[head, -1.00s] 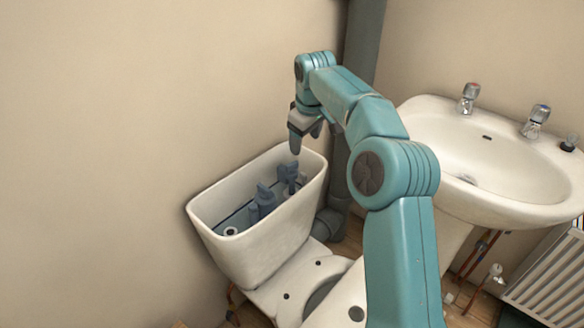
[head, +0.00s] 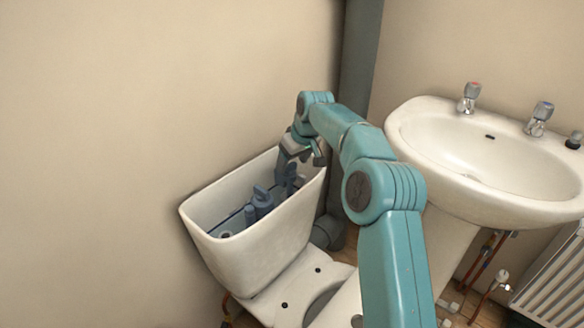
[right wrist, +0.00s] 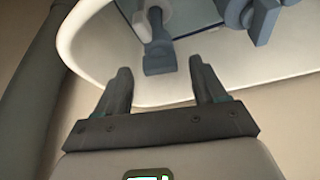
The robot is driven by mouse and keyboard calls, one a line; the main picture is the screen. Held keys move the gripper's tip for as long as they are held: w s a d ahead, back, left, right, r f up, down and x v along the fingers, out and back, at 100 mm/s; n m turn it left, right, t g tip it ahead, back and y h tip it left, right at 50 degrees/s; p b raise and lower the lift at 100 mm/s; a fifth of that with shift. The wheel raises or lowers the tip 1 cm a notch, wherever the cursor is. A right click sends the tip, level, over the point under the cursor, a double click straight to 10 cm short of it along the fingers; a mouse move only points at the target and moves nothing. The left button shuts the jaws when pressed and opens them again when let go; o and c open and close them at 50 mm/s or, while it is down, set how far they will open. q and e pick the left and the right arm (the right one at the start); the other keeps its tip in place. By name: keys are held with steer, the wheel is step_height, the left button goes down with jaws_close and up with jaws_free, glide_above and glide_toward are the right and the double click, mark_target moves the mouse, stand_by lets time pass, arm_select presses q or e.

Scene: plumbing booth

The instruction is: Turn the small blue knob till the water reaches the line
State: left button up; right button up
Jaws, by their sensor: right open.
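The open white toilet cistern (head: 262,255) stands against the wall in the head view, with blue-grey fittings (head: 262,198) inside. My right gripper (head: 302,162) is open at the cistern's right end, low over its mouth. In the right wrist view, a blue-grey block-shaped part (right wrist: 160,58) lies ahead of and between the open fingers, with no clear contact. A larger rounded blue-grey fitting (right wrist: 262,22) shows at upper right. I cannot tell which part is the small knob. A bluish surface shows inside the cistern; the line is not clear. My left gripper is out of view.
A white basin (head: 470,190) with two taps stands to the right. A grey vertical pipe (head: 360,60) runs behind my right arm. The cistern's white rim (right wrist: 85,45) curves close around the fingers. A radiator (head: 555,285) is at lower right.

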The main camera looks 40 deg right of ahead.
steer(key=shift+x, duration=0.85)
steer(key=c, duration=1.1)
steer(key=shift+o, duration=0.2)
steer(key=shift+a+r+m+p, duration=0.2)
steer(key=shift+m+p, duration=0.2)
steer(key=shift+m, duration=0.3)
steer(key=shift+f+m+g+h, duration=0.15)
steer(key=shift+m+g+h, duration=0.15)
steer(key=shift+m+h, duration=0.35)
steer(key=o, duration=1.1)
steer(key=shift+c, duration=0.2)
steer(key=shift+p, duration=0.3)
